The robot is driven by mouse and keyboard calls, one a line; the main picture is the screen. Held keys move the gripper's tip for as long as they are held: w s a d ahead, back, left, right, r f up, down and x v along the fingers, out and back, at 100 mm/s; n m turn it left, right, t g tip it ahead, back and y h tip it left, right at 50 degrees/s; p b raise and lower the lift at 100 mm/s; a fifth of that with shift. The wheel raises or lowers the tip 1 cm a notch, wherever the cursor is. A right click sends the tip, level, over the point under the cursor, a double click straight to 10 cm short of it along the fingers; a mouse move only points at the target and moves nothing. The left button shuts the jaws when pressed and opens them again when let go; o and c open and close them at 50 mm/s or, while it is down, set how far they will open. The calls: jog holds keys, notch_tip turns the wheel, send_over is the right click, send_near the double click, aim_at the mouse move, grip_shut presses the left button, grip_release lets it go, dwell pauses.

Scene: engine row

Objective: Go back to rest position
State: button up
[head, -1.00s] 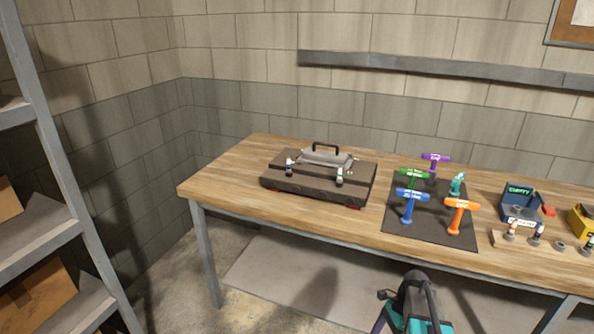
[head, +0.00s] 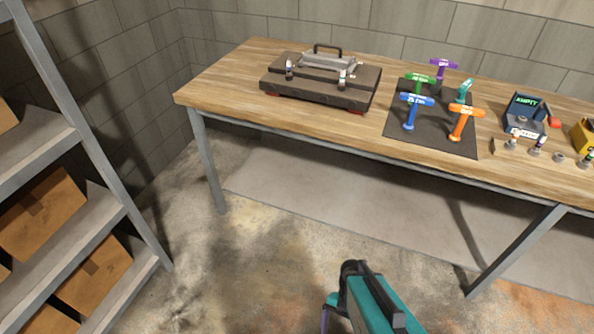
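My arm, teal and black, rises from the bottom edge of the head view, right of the middle, in front of the workbench. Its end with the fingers is not clearly visible, so my gripper does not show. Nothing held by my arm can be seen. The wooden workbench (head: 225,85) stands beyond my arm, with clear floor between them.
On the bench are a dark case (head: 315,95) with a handle, a black mat (head: 440,142) with several coloured T-handled tools, and a dark blue bin (head: 522,118) marked EMPTY. A metal shelf (head: 85,155) with cardboard boxes (head: 40,215) stands left. Concrete floor (head: 240,270) is open.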

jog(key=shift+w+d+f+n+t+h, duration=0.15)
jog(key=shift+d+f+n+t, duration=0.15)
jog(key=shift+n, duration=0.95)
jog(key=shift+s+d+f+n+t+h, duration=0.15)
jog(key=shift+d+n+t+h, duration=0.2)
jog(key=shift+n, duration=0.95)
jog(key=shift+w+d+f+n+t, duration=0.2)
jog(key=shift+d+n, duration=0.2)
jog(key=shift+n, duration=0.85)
